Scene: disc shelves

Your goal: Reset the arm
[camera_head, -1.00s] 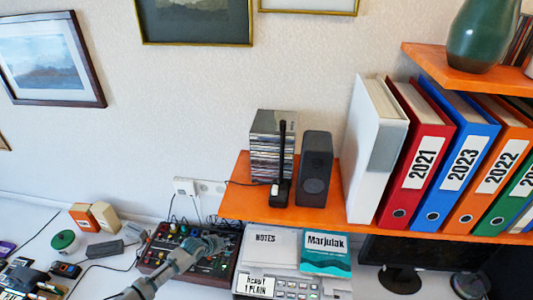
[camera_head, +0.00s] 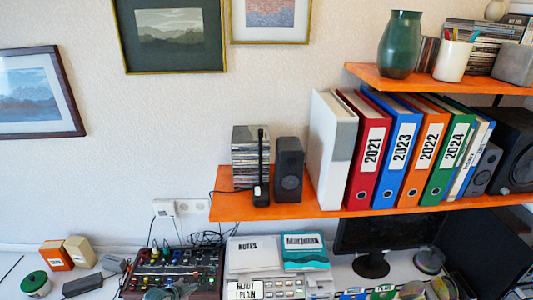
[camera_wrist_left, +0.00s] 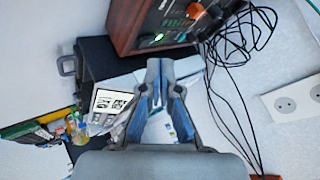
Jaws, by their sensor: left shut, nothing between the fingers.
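My left gripper (camera_head: 172,291) shows only in part at the bottom edge of the head view, in front of the mixer (camera_head: 172,268). In the left wrist view my left gripper (camera_wrist_left: 160,70) has its fingertips together, with nothing between them. The fingers are clear of the desk items behind them. My right gripper cannot be made out in the head view.
An orange lower shelf (camera_head: 232,207) holds a disc stack (camera_head: 250,155), a small speaker (camera_head: 289,170) and several binders. An upper shelf (camera_head: 385,82) holds a green vase (camera_head: 400,45). Loose black cables (camera_wrist_left: 240,40) hang beside the mixer in the left wrist view.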

